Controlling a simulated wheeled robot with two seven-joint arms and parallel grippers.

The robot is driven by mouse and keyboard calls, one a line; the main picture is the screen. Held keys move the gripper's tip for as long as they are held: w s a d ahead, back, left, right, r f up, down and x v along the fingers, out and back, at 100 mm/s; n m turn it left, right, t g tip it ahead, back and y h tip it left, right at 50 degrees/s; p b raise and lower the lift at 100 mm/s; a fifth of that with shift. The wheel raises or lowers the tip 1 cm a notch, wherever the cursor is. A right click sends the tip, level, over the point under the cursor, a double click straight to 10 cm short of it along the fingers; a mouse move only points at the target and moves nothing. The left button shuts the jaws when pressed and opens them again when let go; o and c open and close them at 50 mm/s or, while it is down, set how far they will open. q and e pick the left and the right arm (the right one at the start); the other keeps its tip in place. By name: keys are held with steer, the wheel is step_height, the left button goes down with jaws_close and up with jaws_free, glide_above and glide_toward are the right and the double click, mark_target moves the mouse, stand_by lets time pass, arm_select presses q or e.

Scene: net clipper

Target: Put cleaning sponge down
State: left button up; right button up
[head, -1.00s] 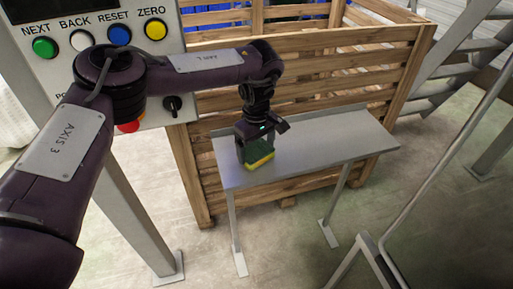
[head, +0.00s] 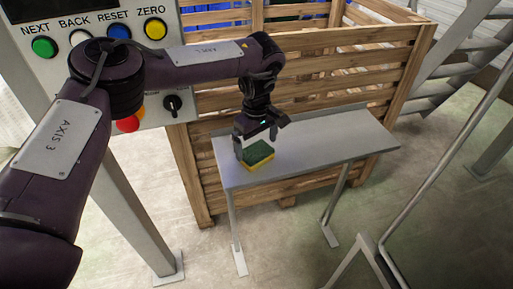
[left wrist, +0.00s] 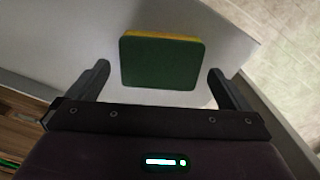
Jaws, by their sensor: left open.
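The cleaning sponge (head: 258,155), green on top with a yellow layer below, lies on the grey metal table (head: 330,143) near its left end. My left gripper (head: 256,150) is open just above and behind the sponge. In the left wrist view the sponge (left wrist: 161,62) lies ahead of and between the two spread fingers of my left gripper (left wrist: 159,85), with a gap on each side. My right gripper is not in view.
A wooden crate (head: 300,72) stands right behind the table. A control panel (head: 150,60) with coloured buttons is at the upper left. A metal railing (head: 437,165) stands at the right. The table's right part is bare.

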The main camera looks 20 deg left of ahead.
mark_target(257, 151)
arm_select(q)
step_height(257, 151, up, 10)
steer(key=p, duration=0.1)
stand_by(0.5)
